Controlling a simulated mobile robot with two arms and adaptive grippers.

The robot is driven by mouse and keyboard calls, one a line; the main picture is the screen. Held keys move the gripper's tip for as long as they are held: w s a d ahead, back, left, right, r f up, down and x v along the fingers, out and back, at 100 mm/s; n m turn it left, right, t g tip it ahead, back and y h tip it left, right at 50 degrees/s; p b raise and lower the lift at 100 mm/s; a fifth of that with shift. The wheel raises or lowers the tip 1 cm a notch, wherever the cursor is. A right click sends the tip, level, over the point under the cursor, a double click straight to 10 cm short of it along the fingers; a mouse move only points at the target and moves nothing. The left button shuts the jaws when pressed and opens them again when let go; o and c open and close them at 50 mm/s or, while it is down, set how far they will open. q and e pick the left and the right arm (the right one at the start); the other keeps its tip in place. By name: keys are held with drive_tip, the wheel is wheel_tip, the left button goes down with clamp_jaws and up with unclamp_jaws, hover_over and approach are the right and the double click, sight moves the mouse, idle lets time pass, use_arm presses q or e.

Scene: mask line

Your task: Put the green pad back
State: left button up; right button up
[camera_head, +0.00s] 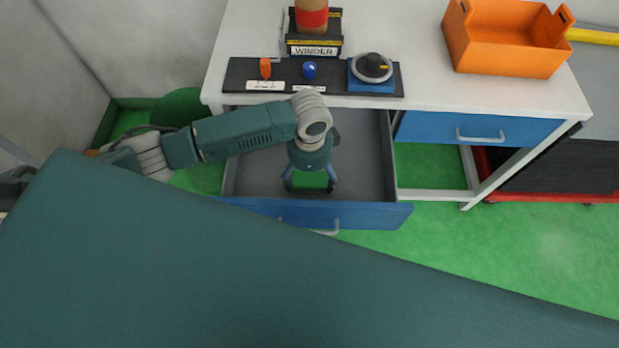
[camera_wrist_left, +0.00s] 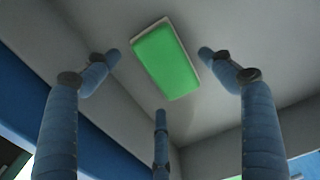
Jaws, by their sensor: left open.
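The green pad (camera_wrist_left: 166,62), a flat green rectangle with a pale edge, lies on the grey floor of the pulled-out drawer (camera_head: 375,215). It also shows in the head view (camera_head: 311,182) between the fingers of my left gripper (camera_head: 310,185). That gripper reaches down into the open drawer from above. Its three blue fingers are spread, and in the left wrist view (camera_wrist_left: 160,76) they surround the pad with visible gaps and hold nothing. Most of the pad is visible in the wrist view. My right gripper is not in view.
Above the drawer, a white bench (camera_head: 420,98) carries a control strip (camera_head: 335,87) with knobs, a WINDER block (camera_head: 314,48) and an orange bin (camera_head: 505,38). A shut blue drawer (camera_head: 480,129) is at right. Green floor (camera_head: 480,235) lies clear in front.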

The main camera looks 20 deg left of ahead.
sight(310, 182)
use_arm(q)
wheel_tip(310, 182, up, 10)
drive_tip(key=shift+r, duration=0.25)
idle(0.5)
